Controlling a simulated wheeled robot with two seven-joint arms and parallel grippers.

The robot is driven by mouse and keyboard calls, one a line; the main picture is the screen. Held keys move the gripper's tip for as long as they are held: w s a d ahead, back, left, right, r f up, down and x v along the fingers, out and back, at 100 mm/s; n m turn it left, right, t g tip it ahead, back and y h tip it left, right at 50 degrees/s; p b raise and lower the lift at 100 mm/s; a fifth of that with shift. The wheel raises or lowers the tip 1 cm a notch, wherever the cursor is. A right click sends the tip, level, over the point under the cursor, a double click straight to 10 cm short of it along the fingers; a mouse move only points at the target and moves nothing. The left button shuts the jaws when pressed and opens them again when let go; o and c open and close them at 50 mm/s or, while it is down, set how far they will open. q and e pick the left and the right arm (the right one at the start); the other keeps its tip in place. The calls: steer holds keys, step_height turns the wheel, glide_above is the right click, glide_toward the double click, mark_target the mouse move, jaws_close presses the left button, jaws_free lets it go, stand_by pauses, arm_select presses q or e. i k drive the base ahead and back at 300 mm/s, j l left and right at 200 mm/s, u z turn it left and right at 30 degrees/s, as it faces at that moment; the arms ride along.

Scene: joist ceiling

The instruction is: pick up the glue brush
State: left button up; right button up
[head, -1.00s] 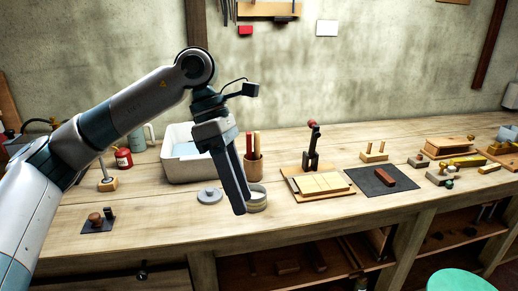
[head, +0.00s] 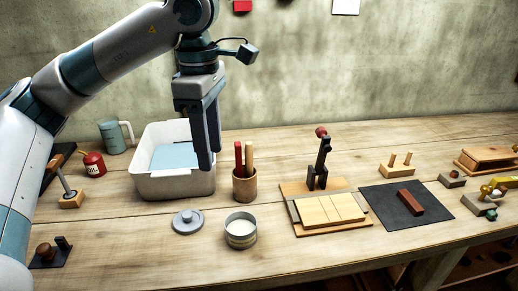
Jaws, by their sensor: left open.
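A wooden cup (head: 244,187) stands on the bench and holds two upright handles, a red one (head: 239,157) and a pale wooden one (head: 249,158). I cannot tell which, if either, is the glue brush, as their lower ends are hidden in the cup. My left gripper (head: 208,160) is open and empty, pointing down. In the head view it overlaps the right side of the white tub, left of the cup and apart from the handles. My right gripper is not in view.
The white tub (head: 150,184) stands left of the cup. A round tin (head: 240,232) and a grey lid (head: 187,222) lie in front. A board with a clamp (head: 318,172) stands to the right, beside a dark mat (head: 385,210). The front bench strip is mostly clear.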

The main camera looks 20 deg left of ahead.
mark_target(248, 149)
steer(key=i, duration=0.85)
